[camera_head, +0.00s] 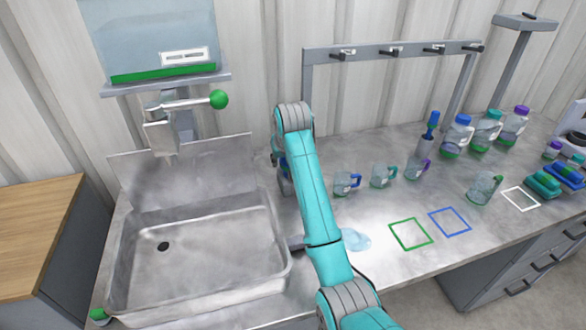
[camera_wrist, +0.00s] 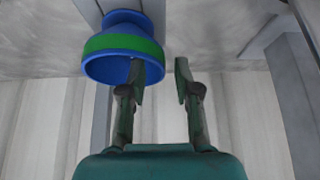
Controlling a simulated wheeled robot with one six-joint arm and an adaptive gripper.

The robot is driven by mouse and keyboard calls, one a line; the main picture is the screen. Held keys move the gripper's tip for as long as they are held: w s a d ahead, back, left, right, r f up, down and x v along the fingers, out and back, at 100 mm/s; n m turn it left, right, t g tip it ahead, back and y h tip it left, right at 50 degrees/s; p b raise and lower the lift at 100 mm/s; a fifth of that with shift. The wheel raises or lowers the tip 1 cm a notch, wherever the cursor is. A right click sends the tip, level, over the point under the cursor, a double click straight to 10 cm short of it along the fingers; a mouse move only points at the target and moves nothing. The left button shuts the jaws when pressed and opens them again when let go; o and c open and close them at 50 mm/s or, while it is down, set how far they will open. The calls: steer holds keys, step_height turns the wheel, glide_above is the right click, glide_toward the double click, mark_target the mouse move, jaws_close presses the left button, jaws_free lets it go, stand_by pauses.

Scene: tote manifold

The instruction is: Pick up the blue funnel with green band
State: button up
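The blue funnel with green band (camera_wrist: 122,47) fills the upper left of the wrist view, with its wide rim towards my gripper and its narrow end at the picture's top. My gripper (camera_wrist: 160,68) is open, with its two fingers apart. The left fingertip overlaps the right part of the funnel's rim in the picture; I cannot tell if they touch. In the head view my arm hides most of the gripper area behind the counter's middle, and I cannot make out the funnel clearly there.
A sink (camera_head: 200,256) lies left of my arm. To the right stand several mugs, including a blue-handled mug (camera_head: 346,184), and several jugs, including a blue-capped jug (camera_head: 457,134). A rack with hooks (camera_head: 390,50) rises behind. A clear puddle-like patch (camera_head: 355,240) lies beside my arm.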

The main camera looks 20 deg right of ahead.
steer(key=shift+w+f, duration=0.2)
steer(key=shift+f, duration=0.1)
steer(key=shift+c, duration=0.2)
jaws_close()
